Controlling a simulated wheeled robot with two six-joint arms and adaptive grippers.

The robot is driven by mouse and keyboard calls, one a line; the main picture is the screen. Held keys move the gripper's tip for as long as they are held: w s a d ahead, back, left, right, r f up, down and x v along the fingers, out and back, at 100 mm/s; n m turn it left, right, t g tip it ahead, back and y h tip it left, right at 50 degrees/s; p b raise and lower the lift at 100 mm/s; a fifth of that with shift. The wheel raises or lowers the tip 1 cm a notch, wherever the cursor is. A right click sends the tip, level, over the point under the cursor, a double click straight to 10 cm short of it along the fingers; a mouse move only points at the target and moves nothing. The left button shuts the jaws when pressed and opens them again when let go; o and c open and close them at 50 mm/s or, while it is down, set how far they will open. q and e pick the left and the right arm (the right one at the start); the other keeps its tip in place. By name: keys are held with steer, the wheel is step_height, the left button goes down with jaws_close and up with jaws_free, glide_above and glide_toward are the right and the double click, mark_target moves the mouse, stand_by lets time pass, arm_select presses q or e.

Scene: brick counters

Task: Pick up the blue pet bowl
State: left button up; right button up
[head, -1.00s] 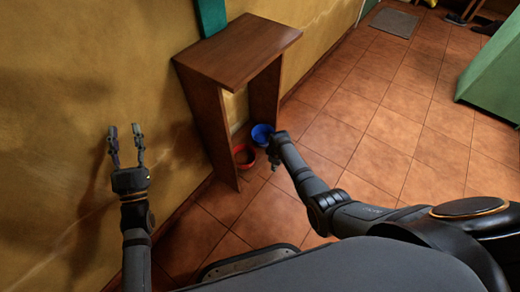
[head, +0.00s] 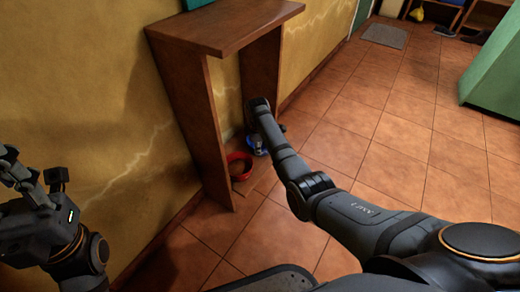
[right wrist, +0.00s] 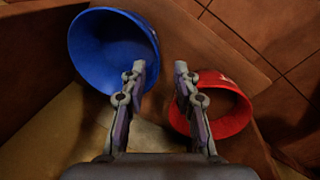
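My right gripper (right wrist: 159,68) is open and empty. Its left finger overlaps the blue bowl's right rim; its right finger is in front of the red bowl's edge. I cannot tell whether either finger touches. My left gripper (head: 32,172) is raised at the left edge, apart from the bowls, and looks open and empty.
A red bowl (head: 240,167) sits beside the blue one; it also shows in the right wrist view (right wrist: 225,105). The wooden stand (head: 180,110) has side panels and a top around the bowls, against a yellow wall.

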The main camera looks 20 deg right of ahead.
steer(key=f+b, duration=0.1)
steer(key=b, duration=0.1)
steer(key=f+b, duration=0.1)
steer(key=f, duration=0.1)
steer(key=w+d+f+b, duration=0.1)
steer(key=f+b, duration=0.1)
steer(key=shift+f+b, duration=0.15)
steer(key=shift+b, duration=0.15)
steer(key=shift+r, duration=0.2)
steer(key=shift+c, duration=0.4)
jaws_close()
